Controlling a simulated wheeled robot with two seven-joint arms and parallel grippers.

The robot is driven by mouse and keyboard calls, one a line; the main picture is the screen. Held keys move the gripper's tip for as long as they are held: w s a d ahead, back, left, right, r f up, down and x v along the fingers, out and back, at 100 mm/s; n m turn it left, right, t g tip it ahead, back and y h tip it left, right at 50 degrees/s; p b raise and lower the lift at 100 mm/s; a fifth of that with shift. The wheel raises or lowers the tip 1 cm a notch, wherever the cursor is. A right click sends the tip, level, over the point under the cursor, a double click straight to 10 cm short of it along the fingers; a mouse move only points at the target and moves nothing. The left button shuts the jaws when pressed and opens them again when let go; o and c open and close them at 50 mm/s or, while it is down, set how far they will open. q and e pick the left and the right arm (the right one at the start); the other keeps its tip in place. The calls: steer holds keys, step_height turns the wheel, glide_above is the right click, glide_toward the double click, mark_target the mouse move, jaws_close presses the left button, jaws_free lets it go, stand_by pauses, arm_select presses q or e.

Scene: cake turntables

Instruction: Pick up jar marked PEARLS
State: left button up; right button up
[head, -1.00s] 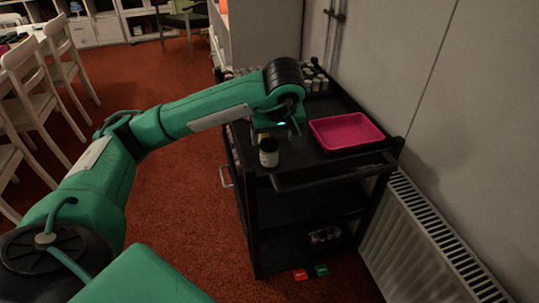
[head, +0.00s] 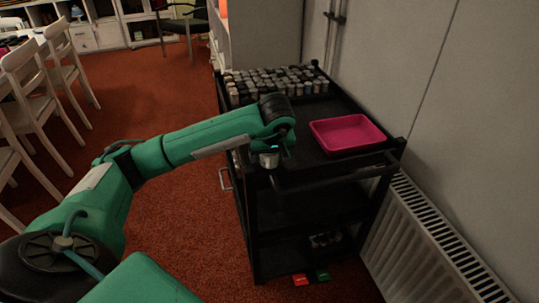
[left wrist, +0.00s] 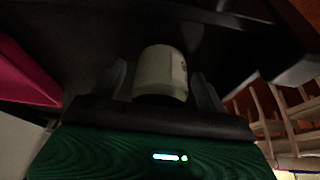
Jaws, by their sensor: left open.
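A pale jar (left wrist: 161,72) stands between the two fingers of my left gripper (left wrist: 162,82) in the left wrist view. The fingers lie on either side of it and are open; whether either one touches it I cannot tell. Faint dark marks show at the jar's edge, but no label can be read. In the head view the jar (head: 268,160) is at the near left corner of the black cart's top (head: 310,172), mostly covered by my left gripper (head: 270,152). My right gripper is not in view.
Many small jars (head: 275,82) stand in rows at the cart's far end. A pink tray (head: 347,134) sits to the right on the cart's top. A dark rail (head: 330,178) runs along the near edge. A radiator (head: 435,235) and wall are at right.

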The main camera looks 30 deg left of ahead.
arm_select(q)
steer(key=c, duration=1.1)
steer(key=shift+r, duration=0.1)
